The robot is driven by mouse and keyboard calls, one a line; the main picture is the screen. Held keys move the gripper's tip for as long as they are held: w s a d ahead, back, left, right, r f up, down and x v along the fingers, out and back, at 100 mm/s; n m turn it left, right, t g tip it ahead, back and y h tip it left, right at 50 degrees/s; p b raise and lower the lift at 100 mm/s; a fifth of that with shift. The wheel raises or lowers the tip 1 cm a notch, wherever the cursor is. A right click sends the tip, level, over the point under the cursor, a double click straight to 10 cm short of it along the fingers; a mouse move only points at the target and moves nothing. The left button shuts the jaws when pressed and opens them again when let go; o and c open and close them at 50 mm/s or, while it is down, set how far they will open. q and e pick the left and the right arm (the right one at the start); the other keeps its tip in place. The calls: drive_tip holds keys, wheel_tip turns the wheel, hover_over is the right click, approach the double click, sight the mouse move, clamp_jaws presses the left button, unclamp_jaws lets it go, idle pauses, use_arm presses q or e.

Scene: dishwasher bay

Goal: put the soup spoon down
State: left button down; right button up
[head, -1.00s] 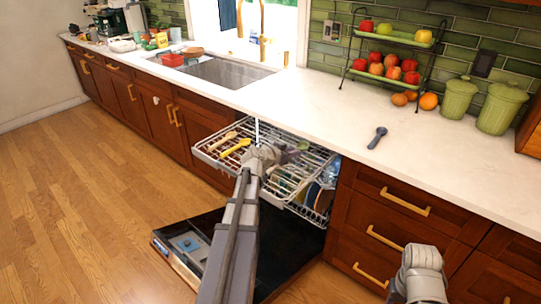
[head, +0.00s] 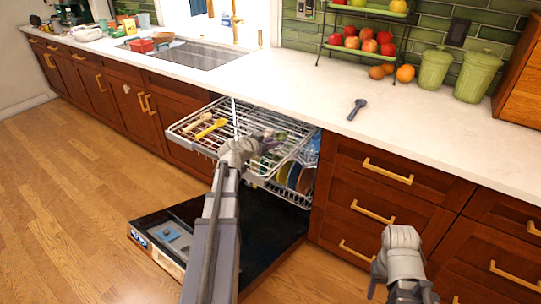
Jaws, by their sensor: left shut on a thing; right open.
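My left gripper (head: 247,147) is over the pulled-out upper dishwasher rack (head: 180,133). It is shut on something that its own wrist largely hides. A thin pale upright piece (head: 235,112) shows just above it; I cannot tell whether this is the held soup spoon's handle. A dark blue-grey spoon (head: 357,109) lies on the white counter, apart from both grippers. My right gripper (head: 373,288) is low at the front of the drawers, mostly hidden behind its own wrist, and is open with nothing visible in it.
A yellow utensil (head: 211,129) and a wooden one (head: 196,121) lie in the rack's left part. Plates (head: 297,177) stand in the lower rack. The dishwasher door (head: 265,250) is folded down. The counter (head: 300,85) is clear between sink (head: 190,54) and fruit stand (head: 321,40).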

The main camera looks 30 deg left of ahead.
sight(271, 159)
use_arm(q)
drive_tip(key=shift+f+b, duration=1.8)
drive_tip(key=shift+f, duration=0.15)
drive_tip(key=c, duration=0.8)
unclamp_jaws()
drive_tip(key=shift+o, duration=0.2)
drive_tip(key=shift+r, duration=0.3)
drive_tip(key=d+p+v, duration=0.1)
drive_tip(key=p+v, duration=0.3)
drive_tip(key=v, duration=0.8)
drive_tip(key=shift+a+f+p, duration=0.15)
drive_tip(key=shift+a+p, duration=0.25)
drive_tip(key=shift+a, duration=0.05)
